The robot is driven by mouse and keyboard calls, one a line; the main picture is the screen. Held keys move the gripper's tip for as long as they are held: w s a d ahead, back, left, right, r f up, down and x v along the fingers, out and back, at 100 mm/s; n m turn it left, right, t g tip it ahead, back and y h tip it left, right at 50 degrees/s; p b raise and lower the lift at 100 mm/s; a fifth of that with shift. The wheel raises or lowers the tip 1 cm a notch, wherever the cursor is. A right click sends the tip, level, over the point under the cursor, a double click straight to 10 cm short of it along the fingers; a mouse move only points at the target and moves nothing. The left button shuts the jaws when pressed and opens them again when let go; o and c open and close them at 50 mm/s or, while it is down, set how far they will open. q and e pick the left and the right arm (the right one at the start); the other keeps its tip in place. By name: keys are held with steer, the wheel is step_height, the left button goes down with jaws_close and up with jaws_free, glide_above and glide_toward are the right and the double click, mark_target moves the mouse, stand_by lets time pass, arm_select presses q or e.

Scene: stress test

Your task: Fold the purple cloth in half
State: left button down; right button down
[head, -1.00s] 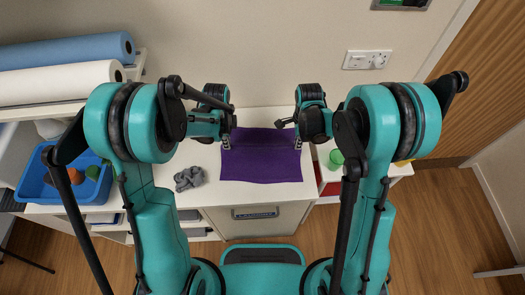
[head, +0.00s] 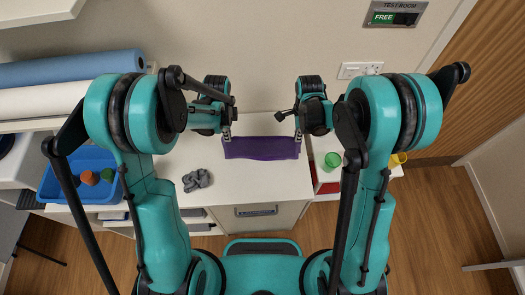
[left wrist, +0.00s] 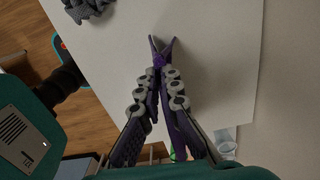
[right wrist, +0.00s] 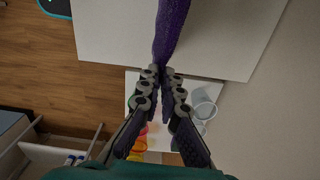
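The purple cloth (head: 261,149) is a narrow band between my two grippers at the back of the white counter in the head view. My left gripper (head: 227,137) is at its left end, and my right gripper (head: 298,136) is at its right end. In the left wrist view the fingers are closed with purple cloth (left wrist: 159,59) at their tips. In the right wrist view the fingers are closed on the cloth (right wrist: 168,32), which runs away from the tips as a strip. It appears raised, with bare counter around it.
A crumpled grey cloth (head: 197,180) lies on the counter to the left. A blue tray (head: 75,161) with small coloured items is further left. A green cup (head: 332,160) and yellow cup (head: 398,159) stand at the right. The counter's middle (head: 245,185) is clear.

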step_height(320, 180, up, 5)
steer(key=p, duration=0.3)
steer(key=shift+p, duration=0.4)
steer(key=shift+f, duration=0.1)
